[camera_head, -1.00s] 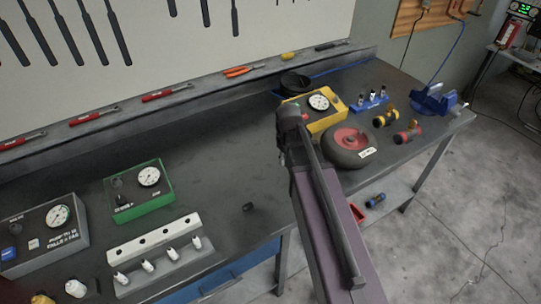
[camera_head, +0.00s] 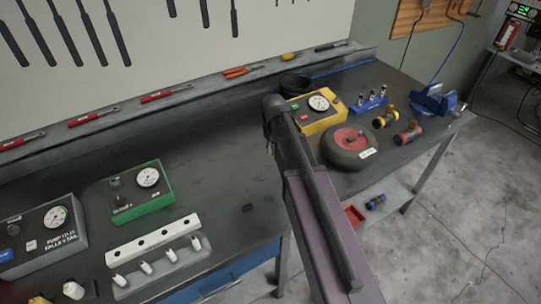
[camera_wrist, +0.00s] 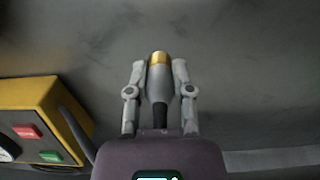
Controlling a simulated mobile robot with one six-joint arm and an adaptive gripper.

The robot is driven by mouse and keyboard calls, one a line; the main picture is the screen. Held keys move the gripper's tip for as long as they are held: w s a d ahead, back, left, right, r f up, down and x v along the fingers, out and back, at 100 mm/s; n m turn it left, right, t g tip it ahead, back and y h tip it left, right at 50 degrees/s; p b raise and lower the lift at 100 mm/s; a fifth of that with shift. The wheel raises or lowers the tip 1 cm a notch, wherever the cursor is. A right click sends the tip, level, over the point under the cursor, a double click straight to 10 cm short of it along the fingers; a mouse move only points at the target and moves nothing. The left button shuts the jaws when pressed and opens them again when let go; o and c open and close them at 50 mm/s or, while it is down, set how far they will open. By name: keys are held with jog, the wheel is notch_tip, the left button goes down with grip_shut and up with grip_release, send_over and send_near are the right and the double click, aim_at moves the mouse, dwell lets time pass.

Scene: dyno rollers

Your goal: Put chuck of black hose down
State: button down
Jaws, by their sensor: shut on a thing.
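In the wrist view, my gripper (camera_wrist: 159,72) is shut on a grey chuck with a gold band at its tip (camera_wrist: 159,88). Its two fingers stand on either side of the chuck, and a dark stem shows at the chuck's lower end. The dark worktop (camera_wrist: 235,70) lies beyond it; I cannot tell the height of the chuck above it. In the head view my arm hides the chuck, and the fingers are not clear. The hose itself is not clearly visible.
A yellow gauge box (camera_head: 319,113) stands right of my arm, with a black round container (camera_head: 296,84) behind it. A wheel (camera_head: 350,148) lies in front of the box. A green gauge box (camera_head: 141,194) is to the left. The worktop between (camera_head: 215,150) is clear.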

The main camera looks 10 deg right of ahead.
aim_at(272, 161)
jog(key=shift+w+a+f+b, duration=0.1)
jog(key=shift+w+f+b, duration=0.05)
jog(key=shift+f+b, duration=0.75)
jog(key=shift+w+f+b, duration=0.1)
jog(key=shift+f+b, duration=0.75)
jog(key=shift+f, duration=0.05)
jog(key=shift+f, duration=0.1)
jog(key=c, duration=0.5)
grip_release()
jog(key=shift+r, duration=0.2)
notch_tip(272, 161, up, 12)
jog(key=p, duration=1.2)
